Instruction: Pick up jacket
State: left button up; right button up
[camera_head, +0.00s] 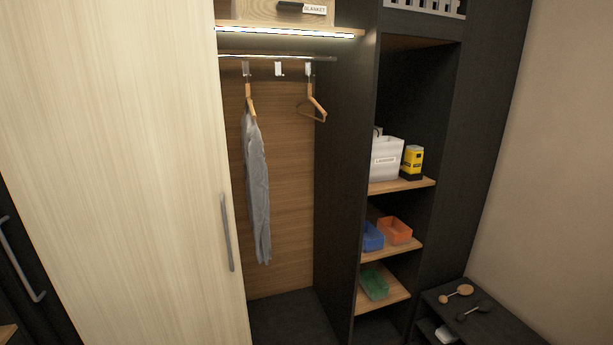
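A grey jacket (256,190) hangs from a wooden hanger (250,100) in the open wardrobe bay, in the head view left of the middle. The hanger is on a hook under the metal rail (280,58). The jacket hangs edge-on, with its left side close to the pale door. A second wooden hanger (313,107) hangs empty to its right. Neither of my grippers shows in the head view.
A pale wooden door (130,170) with a grey handle (227,233) covers the left. A dark divider (341,170) separates the bay from shelves holding a white bag (386,158), a yellow item (412,160), and blue (372,237), orange (395,231) and green (374,284) boxes.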

aim_at(255, 170)
jog(key=i+j, duration=0.35)
jog(key=i, duration=0.15)
jog(key=i+j, duration=0.35)
jog(key=i+j+u, duration=0.1)
jog(key=i+j, duration=0.25)
jog(key=i, duration=0.25)
